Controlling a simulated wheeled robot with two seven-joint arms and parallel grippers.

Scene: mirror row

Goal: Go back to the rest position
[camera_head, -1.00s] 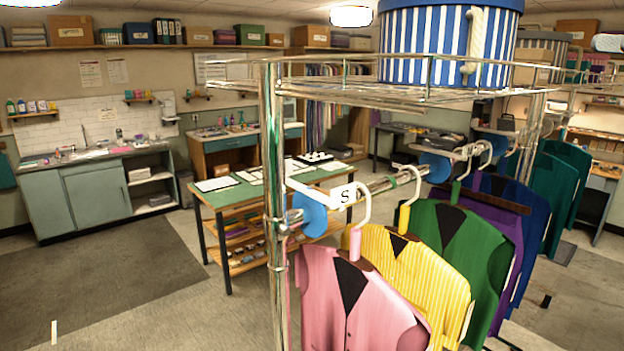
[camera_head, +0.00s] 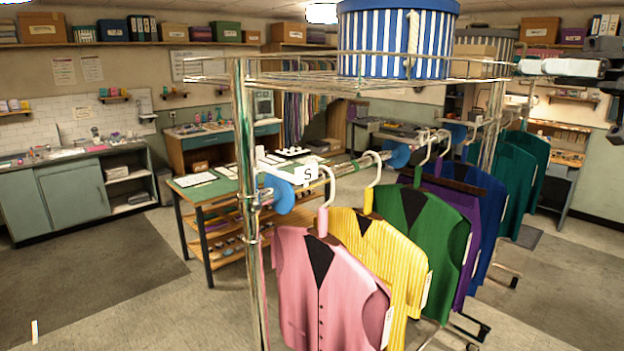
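My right gripper (camera_head: 605,45) shows as dark, partly cropped parts at the upper right edge, high beside the far end of the clothes rack. Its fingertips cannot be made out clearly, and I see nothing held in it. My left gripper is not in view. The chrome clothes rack (camera_head: 246,180) stands in front of me. On its rail hang a pink vest (camera_head: 335,300), a yellow striped vest (camera_head: 375,255), a green vest (camera_head: 430,235), and purple, blue and teal garments beyond.
A blue and white striped round box (camera_head: 380,45) stands on the rack's wire top shelf. A green-topped table (camera_head: 225,188) is behind the rack. A sink counter (camera_head: 75,195) lines the left wall. Floor (camera_head: 130,310) is free at the lower left.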

